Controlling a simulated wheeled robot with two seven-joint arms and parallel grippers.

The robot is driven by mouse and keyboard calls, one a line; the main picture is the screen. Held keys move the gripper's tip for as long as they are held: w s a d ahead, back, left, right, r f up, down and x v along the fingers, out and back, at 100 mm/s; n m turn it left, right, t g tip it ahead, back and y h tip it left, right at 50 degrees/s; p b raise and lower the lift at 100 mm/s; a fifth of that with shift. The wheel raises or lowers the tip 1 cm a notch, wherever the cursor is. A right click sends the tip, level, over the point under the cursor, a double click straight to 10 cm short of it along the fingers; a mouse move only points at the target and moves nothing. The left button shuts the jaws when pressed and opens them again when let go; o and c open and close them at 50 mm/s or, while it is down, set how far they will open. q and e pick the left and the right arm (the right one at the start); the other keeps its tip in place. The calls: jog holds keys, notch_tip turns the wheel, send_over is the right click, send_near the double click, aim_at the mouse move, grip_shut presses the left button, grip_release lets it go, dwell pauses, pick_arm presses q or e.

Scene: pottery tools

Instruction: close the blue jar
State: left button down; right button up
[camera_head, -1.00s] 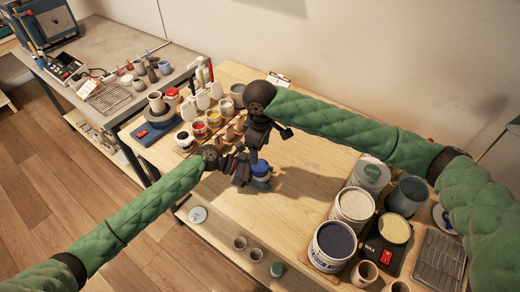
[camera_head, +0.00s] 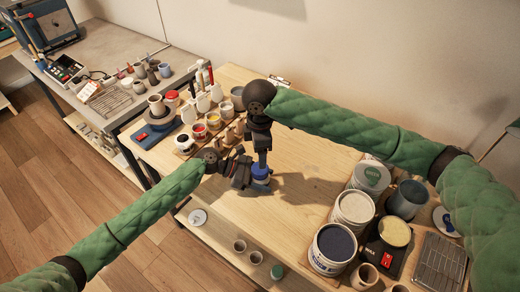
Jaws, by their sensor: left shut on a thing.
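The small blue jar (camera_head: 261,184) stands upright on the wooden table, blue with a paler band. Its top (camera_head: 261,171) shows blue just under my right gripper. My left gripper (camera_head: 247,178) reaches in from the left and is shut on the side of the jar. My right gripper (camera_head: 263,160) points straight down over the jar, its tip at or just above the top. I cannot tell whether it touches the top or whether its fingers are open. The lid cannot be made out separately.
Paint pots (camera_head: 199,131) and bottles stand behind on the left. Large tubs (camera_head: 333,245), a black scale (camera_head: 388,248) and a wire rack (camera_head: 437,258) fill the right side. Small cups (camera_head: 240,246) are below the table's front edge. The table's middle is clear.

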aim_at(260, 177)
jog(key=shift+f, duration=4)
jog(key=c, duration=1)
jog(key=shift+m, duration=0.9)
jog(key=o, duration=1.1)
jog(key=shift+r, duration=0.1)
jog(key=shift+r, duration=2.15)
jog(key=shift+c, duration=0.5)
